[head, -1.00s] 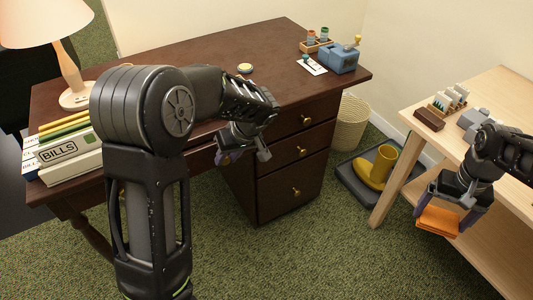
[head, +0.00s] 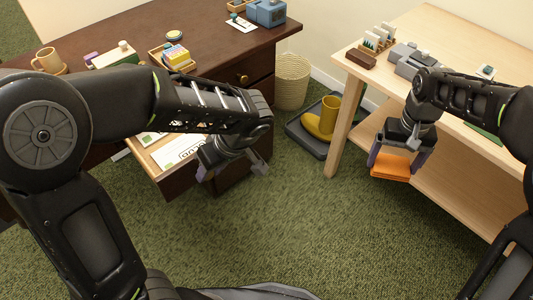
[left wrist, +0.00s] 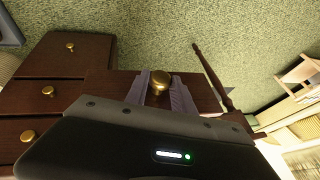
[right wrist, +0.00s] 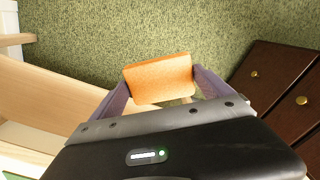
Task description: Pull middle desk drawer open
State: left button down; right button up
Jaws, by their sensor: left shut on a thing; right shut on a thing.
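The dark brown desk (head: 215,50) stands at the left in the head view. Its middle drawer (head: 165,182) is pulled out, with white and green papers (head: 180,150) showing inside; part is hidden by my left arm. My left gripper (head: 232,170) is at the drawer's front. In the left wrist view, its purple fingers are shut on the round brass knob (left wrist: 160,82) of the drawer front (left wrist: 105,85). My right gripper (head: 398,160) is shut on an orange block (head: 391,168), held beside the light wooden table; the block also shows in the right wrist view (right wrist: 160,78).
The wooden table (head: 440,35) with a lower shelf stands at the right. A wicker basket (head: 292,82) and a tray (head: 300,138) with yellow boots (head: 322,120) sit between table and desk. Green carpet in front is clear.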

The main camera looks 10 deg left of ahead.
pick_arm(q)
jog(key=shift+s+d, duration=0.1)
jog(key=shift+d, duration=0.05)
jog(key=c, duration=1.1)
grip_release()
jog(key=shift+o, duration=0.2)
pick_arm(e)
notch_tip(320, 180, up, 2)
jog(key=shift+r+p, duration=0.2)
jog(key=shift+p, duration=1)
pick_arm(q)
jog(key=v, duration=1.2)
